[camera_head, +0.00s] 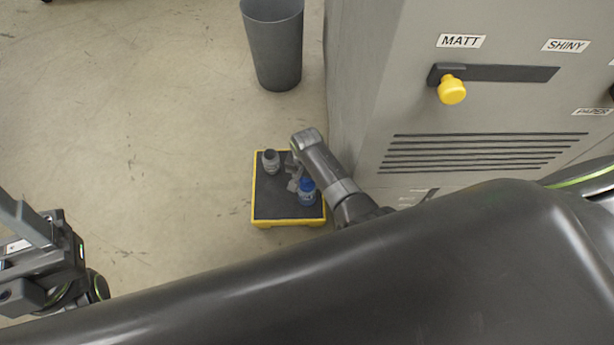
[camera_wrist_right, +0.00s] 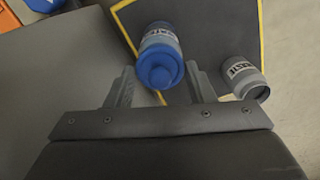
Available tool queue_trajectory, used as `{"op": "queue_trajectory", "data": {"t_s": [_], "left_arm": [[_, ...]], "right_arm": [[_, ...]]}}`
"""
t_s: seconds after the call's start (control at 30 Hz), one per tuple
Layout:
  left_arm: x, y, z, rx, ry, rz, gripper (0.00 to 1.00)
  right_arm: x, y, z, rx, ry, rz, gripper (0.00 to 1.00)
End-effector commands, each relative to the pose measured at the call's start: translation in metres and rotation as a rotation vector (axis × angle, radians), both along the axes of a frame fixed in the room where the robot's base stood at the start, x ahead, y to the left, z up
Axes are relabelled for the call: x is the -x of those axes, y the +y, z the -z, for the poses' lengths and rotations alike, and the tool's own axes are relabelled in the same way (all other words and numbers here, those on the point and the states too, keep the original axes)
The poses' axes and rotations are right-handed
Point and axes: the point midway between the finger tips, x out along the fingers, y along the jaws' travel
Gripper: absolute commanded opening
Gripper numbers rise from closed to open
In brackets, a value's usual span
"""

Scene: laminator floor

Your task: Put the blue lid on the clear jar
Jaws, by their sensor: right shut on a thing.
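The blue lid (camera_wrist_right: 161,68), round with a raised knob, is between the two fingers of my right gripper (camera_wrist_right: 162,85) in the wrist view; the gripper is shut on it. The clear jar (camera_wrist_right: 158,34), with a white label and a bluish look, is right behind the lid and in line with it. In the head view the lid (camera_head: 307,184) shows above the jar (camera_head: 308,199). I cannot tell whether the lid is seated or just above the rim. My left gripper (camera_head: 40,275) is at the lower left, away from both; its jaw opening is unclear.
The jar stands on a black platform with yellow edges (camera_head: 270,208). A grey labelled container (camera_head: 271,162) stands there too, also in the wrist view (camera_wrist_right: 244,78). The grey machine (camera_head: 470,100) is close on the right. A grey bin (camera_head: 274,45) stands behind. Floor to the left is clear.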

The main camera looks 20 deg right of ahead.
Motion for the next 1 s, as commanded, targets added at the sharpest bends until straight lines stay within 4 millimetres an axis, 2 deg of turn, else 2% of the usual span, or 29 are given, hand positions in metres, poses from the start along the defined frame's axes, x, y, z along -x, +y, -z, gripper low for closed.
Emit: {"op": "queue_trajectory", "data": {"t_s": [0.37, 0.4, 0.53, 0.57, 0.77, 0.9, 1.0], "left_arm": [[0.0002, 0.0000, -0.0001, 0.001, 0.001, 0.000, 0.64], [0.0002, 0.0000, -0.0001, 0.001, 0.001, 0.000, 0.64], [0.0002, 0.0001, -0.0002, 0.001, 0.001, 0.000, 0.64], [0.0002, 0.0001, -0.0002, 0.001, 0.001, 0.000, 0.64], [0.0002, 0.0000, -0.0001, 0.001, 0.001, 0.000, 0.64], [0.0002, 0.0000, -0.0001, 0.001, 0.001, 0.000, 0.64], [0.0002, 0.0000, -0.0001, 0.001, 0.001, 0.000, 0.64]], "right_arm": [[-0.0003, -0.0001, 0.0000, 0.001, -0.001, 0.000, 0.27], [-0.0003, -0.0001, 0.0000, 0.001, -0.001, 0.000, 0.54], [-0.0003, -0.0001, 0.0000, 0.001, -0.001, 0.000, 0.71], [-0.0003, -0.0001, 0.0000, 0.001, -0.001, 0.000, 0.74], [-0.0002, -0.0001, 0.0000, 0.000, 0.000, 0.000, 0.76], [-0.0002, -0.0001, 0.0001, 0.000, 0.000, 0.000, 0.94], [-0.0002, -0.0001, 0.0001, 0.000, 0.000, 0.000, 0.96]]}}
